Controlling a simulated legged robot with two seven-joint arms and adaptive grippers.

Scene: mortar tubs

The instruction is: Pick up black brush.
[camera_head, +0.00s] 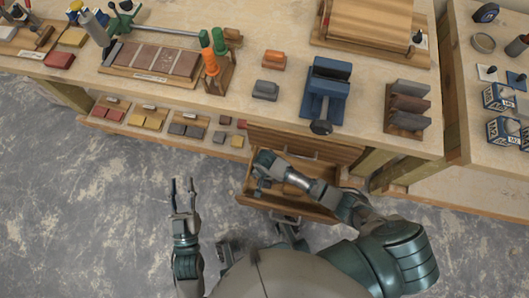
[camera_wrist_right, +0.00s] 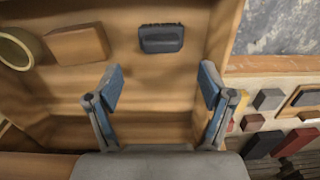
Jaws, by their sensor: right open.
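The black brush (camera_wrist_right: 161,38) lies in the open wooden drawer (camera_head: 287,208), near the top middle of the right wrist view. It looks like a dark block with a ridged top edge. My right gripper (camera_head: 264,168) is over the drawer. In the right wrist view the right gripper (camera_wrist_right: 161,85) is open and empty, its fingers wide apart and short of the brush in the picture. I cannot make out the brush in the head view. My left gripper (camera_head: 182,188) is open and empty over the floor, left of the drawer.
A wooden block (camera_wrist_right: 78,45) and a yellowish ring (camera_wrist_right: 17,47) lie in the drawer left of the brush. The drawer walls stand close around them. The workbench (camera_head: 275,117) above holds a blue vise (camera_head: 326,88) and several tools. The floor (camera_head: 90,220) at left is clear.

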